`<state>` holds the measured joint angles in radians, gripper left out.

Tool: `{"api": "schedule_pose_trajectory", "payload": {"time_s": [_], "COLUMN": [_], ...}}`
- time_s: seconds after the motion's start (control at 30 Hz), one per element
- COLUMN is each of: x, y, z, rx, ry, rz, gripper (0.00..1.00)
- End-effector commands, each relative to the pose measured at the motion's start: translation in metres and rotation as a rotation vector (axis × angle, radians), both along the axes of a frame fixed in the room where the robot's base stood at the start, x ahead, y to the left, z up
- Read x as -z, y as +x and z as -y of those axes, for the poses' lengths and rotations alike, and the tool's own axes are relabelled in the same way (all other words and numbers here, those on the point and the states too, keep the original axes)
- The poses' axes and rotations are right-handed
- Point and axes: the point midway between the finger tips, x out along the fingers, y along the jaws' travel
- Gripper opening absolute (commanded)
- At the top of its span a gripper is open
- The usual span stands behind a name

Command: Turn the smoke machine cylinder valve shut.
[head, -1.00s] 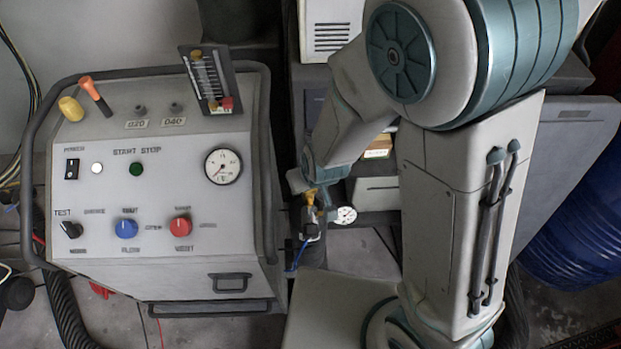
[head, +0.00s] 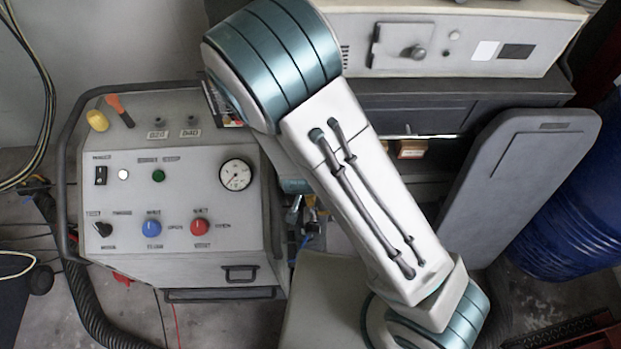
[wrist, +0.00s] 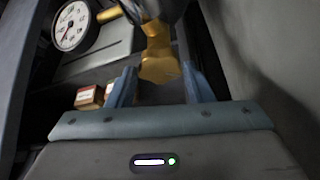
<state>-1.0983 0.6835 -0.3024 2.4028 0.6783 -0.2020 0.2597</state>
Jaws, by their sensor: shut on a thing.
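The yellow valve handle (wrist: 158,62) is at the top middle of the wrist view, below a dark metal fitting. My gripper (wrist: 160,88) has one blue finger on each side of the handle and is shut on it. In the head view, part of the valve fitting (head: 296,215) shows between the smoke machine and my arm. The handle and my fingertips are hidden there behind my arm.
The grey control console (head: 135,260) stands close on the left of the valve. A dark cabinet with a pale unit (head: 460,40) on top is behind. A grey panel (head: 520,185) and a blue drum (head: 570,220) are at right. Small boxes (wrist: 90,95) lie near the gripper.

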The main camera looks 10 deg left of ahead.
Motion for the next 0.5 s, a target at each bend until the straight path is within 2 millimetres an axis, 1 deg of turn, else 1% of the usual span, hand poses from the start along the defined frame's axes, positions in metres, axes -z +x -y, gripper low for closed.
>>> {"api": "schedule_pose_trajectory", "payload": {"time_s": [0.03,0.2,0.5], "x": [-0.0028,-0.0012,0.0003], "y": [0.0004,0.0004,0.0003], "z": [-0.0009,-0.0014,-0.0015], "rx": [0.016,0.058,0.076], "ry": [-0.001,0.001,0.001], "rz": [0.001,0.001,0.001], "gripper": [0.24,0.24,0.24]}}
